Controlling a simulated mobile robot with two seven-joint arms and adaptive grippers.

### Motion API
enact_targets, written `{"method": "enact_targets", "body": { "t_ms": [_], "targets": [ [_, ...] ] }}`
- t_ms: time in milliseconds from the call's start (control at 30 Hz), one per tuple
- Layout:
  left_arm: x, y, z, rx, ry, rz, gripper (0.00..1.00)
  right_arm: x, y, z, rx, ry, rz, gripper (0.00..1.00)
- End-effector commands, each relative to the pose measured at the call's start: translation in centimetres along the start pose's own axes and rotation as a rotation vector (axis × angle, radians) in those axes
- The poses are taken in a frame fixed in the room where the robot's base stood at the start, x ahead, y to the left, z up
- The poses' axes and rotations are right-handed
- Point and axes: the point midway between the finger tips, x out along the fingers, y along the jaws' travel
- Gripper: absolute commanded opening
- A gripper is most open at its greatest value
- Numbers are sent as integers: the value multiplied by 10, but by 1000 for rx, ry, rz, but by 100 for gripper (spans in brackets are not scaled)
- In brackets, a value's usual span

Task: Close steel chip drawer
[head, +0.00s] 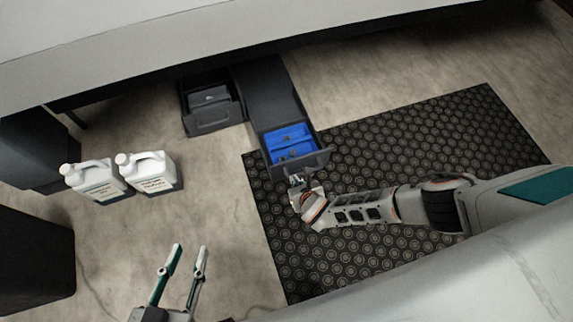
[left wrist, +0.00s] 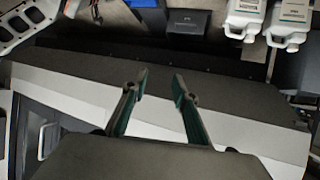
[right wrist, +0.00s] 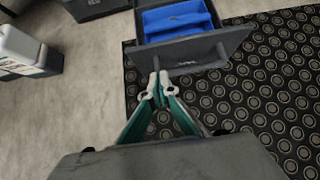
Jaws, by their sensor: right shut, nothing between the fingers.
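A dark drawer with a blue two-part insert (head: 290,143) stands pulled out at the edge of the black mat. Its front panel (head: 303,163) faces my right arm, and its front with a bar handle (right wrist: 205,50) shows in the right wrist view. Small dark bits lie in the insert. My right gripper (head: 294,179) is shut and empty, close to the left part of this front. Its fingertips (right wrist: 159,76) appear just below the handle; I cannot tell if they touch. My left gripper (head: 190,249) is open and empty, well away from the drawer.
A second dark drawer (head: 213,118) is also out, left of the blue one; its label is unreadable. Two white jugs (head: 95,182) (head: 150,175) stand on the floor at left. A black ring-patterned mat (head: 400,150) lies at right. Dark cabinets (head: 35,260) are at far left.

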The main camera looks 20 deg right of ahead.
Motion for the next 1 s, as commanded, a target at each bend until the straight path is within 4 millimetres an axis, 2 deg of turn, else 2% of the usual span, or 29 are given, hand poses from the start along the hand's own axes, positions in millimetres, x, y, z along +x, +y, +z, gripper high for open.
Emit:
{"method": "enact_targets", "body": {
  "t_ms": [33,167,300,400,667,1000],
  "targets": [
    [2,4,6,-23,-5,6,28,12,0,-15,0,15,0,0],
    [5,12,-1,-82,22,20,28,34,1,-15,1,15,1,0],
    [6,22,-2,-148,37,36,28,47,0,9,1,4,-1,0],
    [6,27,-2,-182,41,43,28,54,0,18,1,3,0,0],
    [6,33,-3,-224,51,53,28,60,0,28,2,1,0,0],
    [6,33,-4,-223,53,53,28,59,0,29,3,0,0,0]
  ]
}}
